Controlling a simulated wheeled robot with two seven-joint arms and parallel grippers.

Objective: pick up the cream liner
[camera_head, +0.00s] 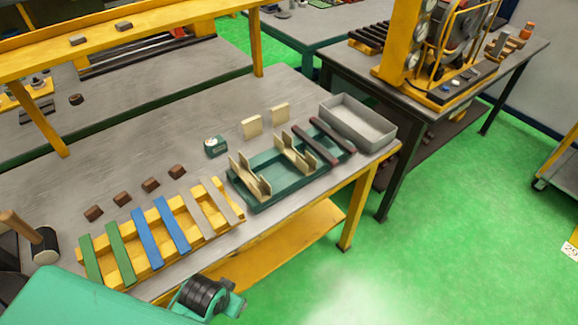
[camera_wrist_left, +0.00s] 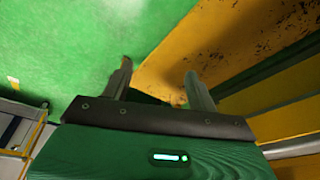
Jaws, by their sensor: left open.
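Two pale greyish-cream strips (camera_head: 211,207) lie across the right end of a yellow rack (camera_head: 127,282), beside two blue strips (camera_head: 159,231) and two green strips (camera_head: 105,250). Cream folded pieces (camera_head: 294,153) stand in a dark green tray (camera_head: 262,204), and two small cream blocks (camera_head: 252,126) stand behind it. I cannot tell which cream thing is the liner. My left gripper (camera_wrist_left: 158,68) is open in the left wrist view, with nothing between its fingers. In the head view my left wrist is at the bottom, in front of the table edge; its fingers are hidden. My right gripper is not in view.
Several brown blocks (camera_head: 150,185) lie behind the rack. A hammer (camera_head: 42,243) stands at the left. A small green device (camera_head: 215,146) sits behind the tray. A grey bin (camera_head: 376,128) stands at the table's right end. A yellow overhead shelf (camera_head: 150,25) crosses the back.

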